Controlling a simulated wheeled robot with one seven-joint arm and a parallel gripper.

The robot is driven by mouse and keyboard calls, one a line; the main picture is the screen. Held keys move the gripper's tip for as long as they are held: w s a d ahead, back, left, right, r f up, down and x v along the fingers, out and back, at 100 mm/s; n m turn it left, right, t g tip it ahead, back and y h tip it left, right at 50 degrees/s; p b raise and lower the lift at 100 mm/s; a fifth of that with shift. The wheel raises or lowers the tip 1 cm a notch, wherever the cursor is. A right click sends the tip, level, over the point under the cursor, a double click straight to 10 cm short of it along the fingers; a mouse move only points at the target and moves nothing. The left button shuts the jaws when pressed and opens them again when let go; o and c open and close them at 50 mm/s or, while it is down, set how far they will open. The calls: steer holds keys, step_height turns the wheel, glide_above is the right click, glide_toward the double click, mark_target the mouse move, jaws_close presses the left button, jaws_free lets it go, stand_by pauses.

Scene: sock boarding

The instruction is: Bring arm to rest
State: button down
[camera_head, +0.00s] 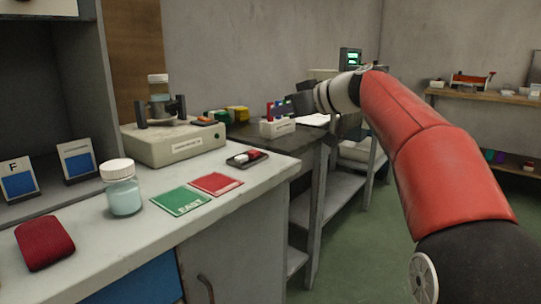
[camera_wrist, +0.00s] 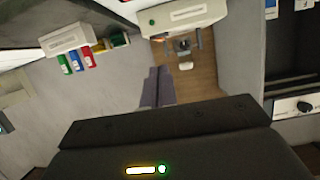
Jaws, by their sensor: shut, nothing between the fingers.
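My red arm (camera_head: 425,150) reaches from the lower right of the head view up toward the back, then bends left. My gripper (camera_head: 284,107) is raised at its end, pointing left, in front of the wall at the far end of the counter. In the wrist view the two grey fingers of my gripper (camera_wrist: 157,86) lie together, shut and empty. Nothing visible is held. In the head view the fingertips are small and overlap the background near a rack of coloured tubes (camera_head: 277,128); I cannot tell the exact gap between them.
The pale counter (camera_head: 245,200) on the left carries a jar (camera_head: 122,190), a dark red pouch (camera_head: 44,243), green (camera_head: 181,200) and red cards (camera_head: 216,184), a small black tray (camera_head: 236,160) and a beige device (camera_head: 172,144). Green floor (camera_head: 370,250) is clear between counter and arm.

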steer(key=s+d+f+m+g+h, duration=0.1)
steer(key=s+d+f+m+h, duration=0.2)
steer(key=s+f, duration=0.6)
steer(key=s+d+f+m+g+h+p, duration=0.1)
steer(key=s+d+f+m+h, duration=0.2)
steer(key=s+f, duration=0.6)
steer(key=s+d+f+m+g+h+p, duration=0.1)
steer(key=s+d+f+m+h, duration=0.3)
steer(key=s+f, duration=0.6)
steer(key=s+d+h, duration=0.1)
steer(key=s+d, duration=0.1)
steer(key=s, duration=0.5)
steer(key=shift+d, duration=0.3)
